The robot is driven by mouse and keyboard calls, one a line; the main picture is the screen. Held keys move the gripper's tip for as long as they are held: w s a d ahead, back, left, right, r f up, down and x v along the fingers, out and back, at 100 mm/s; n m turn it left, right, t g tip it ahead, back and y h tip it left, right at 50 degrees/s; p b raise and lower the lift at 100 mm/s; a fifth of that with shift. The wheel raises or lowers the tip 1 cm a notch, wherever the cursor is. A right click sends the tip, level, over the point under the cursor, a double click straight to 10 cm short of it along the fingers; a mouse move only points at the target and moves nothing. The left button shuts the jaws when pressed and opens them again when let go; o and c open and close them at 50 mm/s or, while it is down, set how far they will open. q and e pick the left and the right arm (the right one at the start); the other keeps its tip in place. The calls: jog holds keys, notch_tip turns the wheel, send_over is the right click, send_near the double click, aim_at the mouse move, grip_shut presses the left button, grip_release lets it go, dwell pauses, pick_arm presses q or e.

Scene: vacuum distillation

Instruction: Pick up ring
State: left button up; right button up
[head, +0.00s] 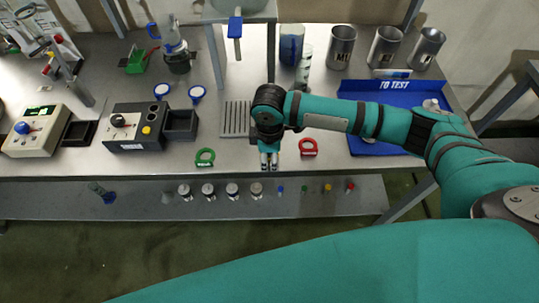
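A green ring (205,157) with a flat tab lies near the front edge of the bench, left of my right gripper. A red ring (308,147) with a similar tab lies near the same edge, right of it. My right gripper (269,164) points down between the two rings, near the bench's front edge, and touches neither ring. Its fingers are close together and small, so I cannot tell whether they are open or shut. I see nothing held in it. My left gripper is not in view.
Behind are a slotted grey plate (236,118), blue round pieces (196,93), a black control box (137,127) and a blue tray (388,97). Metal beakers (385,47) stand at the back right. A lower shelf (140,198) holds several small parts. Bare bench surrounds the rings.

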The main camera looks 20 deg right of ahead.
grip_shut()
jog(key=shift+r, duration=0.15)
